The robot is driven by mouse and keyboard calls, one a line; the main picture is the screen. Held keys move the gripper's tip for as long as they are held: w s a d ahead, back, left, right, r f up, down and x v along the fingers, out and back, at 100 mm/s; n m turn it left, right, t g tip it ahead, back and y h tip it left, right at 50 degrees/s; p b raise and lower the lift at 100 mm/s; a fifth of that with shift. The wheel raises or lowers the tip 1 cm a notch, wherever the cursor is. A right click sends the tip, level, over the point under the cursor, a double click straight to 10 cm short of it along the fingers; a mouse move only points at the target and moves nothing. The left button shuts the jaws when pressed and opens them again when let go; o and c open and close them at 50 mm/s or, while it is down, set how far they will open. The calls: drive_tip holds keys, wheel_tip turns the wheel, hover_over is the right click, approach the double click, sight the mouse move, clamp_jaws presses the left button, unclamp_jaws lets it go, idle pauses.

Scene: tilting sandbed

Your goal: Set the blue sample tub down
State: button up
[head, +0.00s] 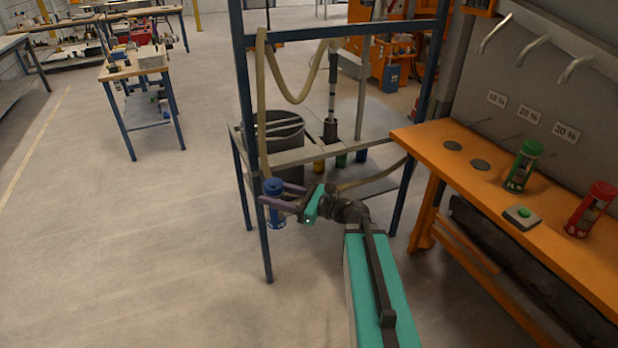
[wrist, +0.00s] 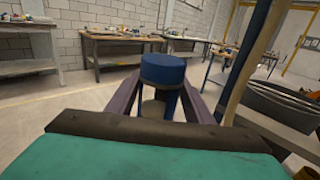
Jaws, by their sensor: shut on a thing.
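The blue sample tub (head: 275,214) is a small cylinder with a blue lid and a pale label. My gripper (head: 272,194) is shut on it and holds it in the air, close to the left front leg of the blue frame. In the wrist view the tub's blue lid (wrist: 163,69) shows upright between the two purple-grey fingers of my gripper (wrist: 162,95). The lower part of the tub is partly hidden by the gripper in the wrist view.
A blue steel frame (head: 256,235) with a hose and a dark bin (head: 278,138) stands beside my gripper. Open floor lies left.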

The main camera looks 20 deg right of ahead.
drive_tip(key=s+a+n+g+y, duration=0.2)
drive_tip(key=a, duration=0.4)
drive_tip(key=shift+f, duration=0.25)
drive_tip(key=shift+w, duration=0.1)
